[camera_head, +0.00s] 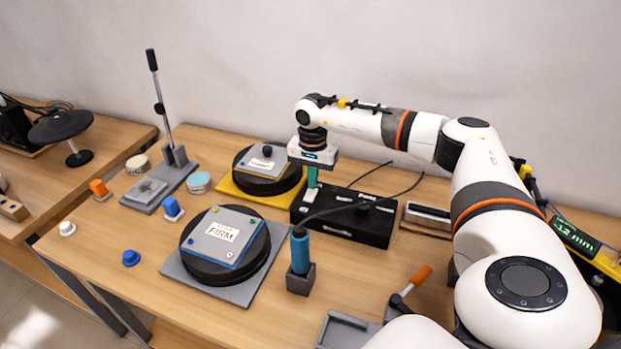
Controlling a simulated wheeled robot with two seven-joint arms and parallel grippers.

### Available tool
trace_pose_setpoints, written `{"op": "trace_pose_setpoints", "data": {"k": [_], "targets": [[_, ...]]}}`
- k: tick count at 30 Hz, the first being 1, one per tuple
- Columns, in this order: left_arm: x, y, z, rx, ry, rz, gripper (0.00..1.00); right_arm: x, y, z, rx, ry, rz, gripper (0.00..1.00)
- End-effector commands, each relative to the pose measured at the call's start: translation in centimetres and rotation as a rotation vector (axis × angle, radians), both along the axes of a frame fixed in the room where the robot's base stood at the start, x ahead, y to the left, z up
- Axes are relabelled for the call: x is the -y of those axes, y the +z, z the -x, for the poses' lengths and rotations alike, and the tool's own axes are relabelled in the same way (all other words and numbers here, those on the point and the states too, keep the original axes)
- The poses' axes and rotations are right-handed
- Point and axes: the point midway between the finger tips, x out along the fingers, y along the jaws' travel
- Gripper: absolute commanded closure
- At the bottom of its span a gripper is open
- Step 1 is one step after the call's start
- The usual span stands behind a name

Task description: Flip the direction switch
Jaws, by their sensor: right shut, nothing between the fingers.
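A long black control box (345,227) sits at the back middle of the table, with small light labels on its front and a dark knob-like part on top. A pale piece (309,196) shows on its top left end; I cannot tell whether this is the direction switch or which way it is set. My right gripper (312,184) points down over that end, its teal fingers shut and empty. The fingertips are at or just above the pale piece; I cannot tell whether they touch. My left gripper is not in view.
A round black pad with a "FIRM" plate (222,238) and another on a yellow base (267,172) lie left of the box. A blue-handled tool stands in a grey holder (300,279) in front. Black cables arch over the box. A lever press (160,184) stands back left.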

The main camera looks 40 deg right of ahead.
Motion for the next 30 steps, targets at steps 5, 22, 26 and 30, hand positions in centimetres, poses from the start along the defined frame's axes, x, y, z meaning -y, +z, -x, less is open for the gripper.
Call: {"op": "trace_pose_setpoints", "data": {"k": [5,22,26,30], "targets": [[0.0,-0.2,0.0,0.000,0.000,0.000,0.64,0.0,-0.3,0.0,0.000,0.000,0.000,1.00],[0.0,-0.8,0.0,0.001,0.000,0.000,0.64,0.0,-1.2,0.0,0.000,0.000,0.000,1.00],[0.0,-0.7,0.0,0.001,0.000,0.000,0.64,0.0,-1.1,0.0,0.000,0.000,-0.001,1.00],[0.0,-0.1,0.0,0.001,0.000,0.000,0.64,0.0,-0.3,0.0,0.000,0.000,-0.001,1.00]]}}
